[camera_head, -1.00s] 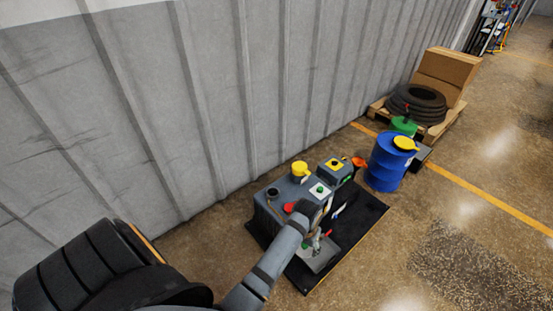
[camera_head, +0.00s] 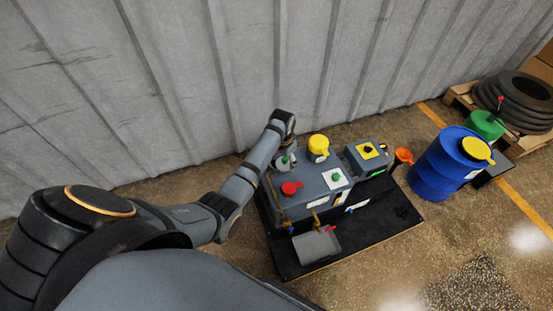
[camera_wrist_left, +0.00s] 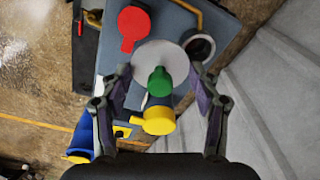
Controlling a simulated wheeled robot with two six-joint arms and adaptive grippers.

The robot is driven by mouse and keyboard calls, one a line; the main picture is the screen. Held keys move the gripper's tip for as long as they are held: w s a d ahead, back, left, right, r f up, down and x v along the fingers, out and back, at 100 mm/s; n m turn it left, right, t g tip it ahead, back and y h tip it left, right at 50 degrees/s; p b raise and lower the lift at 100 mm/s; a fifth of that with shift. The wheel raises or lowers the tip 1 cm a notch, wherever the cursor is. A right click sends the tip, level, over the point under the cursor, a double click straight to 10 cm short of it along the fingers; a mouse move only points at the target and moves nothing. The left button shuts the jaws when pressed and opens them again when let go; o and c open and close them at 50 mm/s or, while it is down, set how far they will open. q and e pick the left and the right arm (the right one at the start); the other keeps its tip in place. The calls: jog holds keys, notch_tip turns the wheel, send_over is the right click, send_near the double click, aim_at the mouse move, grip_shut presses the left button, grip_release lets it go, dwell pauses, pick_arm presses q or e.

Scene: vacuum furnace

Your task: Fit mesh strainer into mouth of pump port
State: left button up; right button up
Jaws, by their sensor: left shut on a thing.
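The mesh strainer appears as a pale round disc with a green knob (camera_wrist_left: 160,80) in the left wrist view; its mesh is too small to make out. My left gripper (camera_wrist_left: 160,76) is shut on it, with one finger on each side of the disc. In the head view the gripper (camera_head: 285,155) is over the left back part of the grey pump unit (camera_head: 312,180), with the green knob (camera_head: 284,161) below it. The pump port (camera_wrist_left: 201,46) is a dark open ring just beside the disc, partly covered by it. In the head view the arm hides the port.
A red cap (camera_head: 290,187) and a yellow cap (camera_head: 318,145) are on the unit near the gripper. A blue drum (camera_head: 440,168) stands to the right. The corrugated wall (camera_head: 290,60) is close behind.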

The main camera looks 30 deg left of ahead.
jog(key=w+f+b, duration=0.4)
jog(key=f+b, duration=0.1)
jog(key=shift+w+a+r+b, duration=0.55)
jog(key=shift+w+r+b, duration=0.75)
jog(key=shift+w, duration=0.65)
pick_arm(q)
jog(key=shift+m, duration=0.6)
jog(key=shift+w+a+f+b, duration=0.6)
jog(key=shift+w+a+f, duration=0.5)
jog(key=shift+f, duration=0.3)
jog(key=shift+w+a+f+b, duration=0.6)
jog(key=shift+w+a+f, duration=0.5)
jog(key=shift+f, duration=0.25)
jog(key=shift+w+a+f+b, duration=0.6)
jog(key=shift+w+a+f, duration=0.5)
jog(key=shift+f, duration=0.3)
jog(key=shift+f+b, duration=0.3)
jog(key=shift+b, duration=0.2)
jog(key=shift+f+b, duration=0.55)
jog(key=shift+b, duration=0.2)
jog(key=shift+f, duration=0.6)
pick_arm(e)
jog(key=w+a+r, duration=0.1)
jog(key=a+r, duration=0.1)
jog(key=r, duration=0.6)
jog(key=w+a+r+y, duration=0.1)
jog(key=w+a+r, duration=0.1)
jog(key=r, duration=0.6)
jog(key=shift+a, duration=0.3)
